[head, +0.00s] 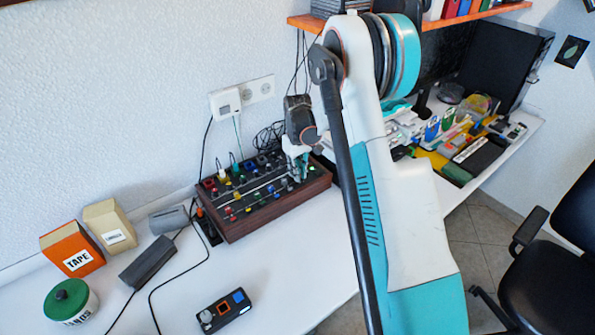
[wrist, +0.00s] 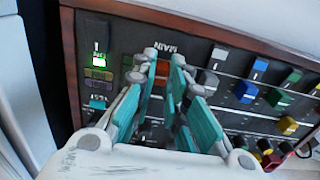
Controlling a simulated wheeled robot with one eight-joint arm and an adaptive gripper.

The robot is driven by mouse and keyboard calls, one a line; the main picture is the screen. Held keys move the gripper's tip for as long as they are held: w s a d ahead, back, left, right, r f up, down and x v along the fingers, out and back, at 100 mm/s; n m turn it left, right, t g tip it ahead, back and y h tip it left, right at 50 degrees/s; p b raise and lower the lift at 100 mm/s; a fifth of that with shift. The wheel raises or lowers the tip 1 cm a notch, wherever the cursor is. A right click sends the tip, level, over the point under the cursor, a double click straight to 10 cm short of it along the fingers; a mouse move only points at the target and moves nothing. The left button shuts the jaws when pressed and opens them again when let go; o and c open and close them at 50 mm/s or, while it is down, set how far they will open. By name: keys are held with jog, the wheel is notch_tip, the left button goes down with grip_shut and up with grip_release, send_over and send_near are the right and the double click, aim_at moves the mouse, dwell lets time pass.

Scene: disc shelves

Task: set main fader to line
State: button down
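The mixer panel (head: 248,205) is a dark board in a brown wooden frame, and it fills much of the wrist view (wrist: 222,92). An orange cap (wrist: 160,78), which looks like the main fader, shows between my fingers just under the upside-down "MAIN" lettering (wrist: 166,48). My gripper (wrist: 165,62) is over this end of the panel, fingers pointing at it, with a gap between the tips. I cannot tell whether the fingers touch the cap. In the head view my gripper (head: 297,166) is at the panel's right part. The fader's slot and target line are mostly hidden by the fingers.
Grey, blue (wrist: 246,91), green and yellow caps stand right of my fingers. An orange "TAPE" box (head: 72,250), a tan box (head: 110,227) and a small controller (head: 223,311) stand on the white desk. A chair (head: 548,275) is at right.

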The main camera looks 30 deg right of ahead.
jog(key=shift+w, duration=0.1)
jog(key=w, duration=0.3)
jog(key=shift+w+a, duration=0.35)
jog(key=shift+w, duration=0.05)
jog(key=c, duration=1.6)
grip_release()
notch_tip(320, 180, up, 12)
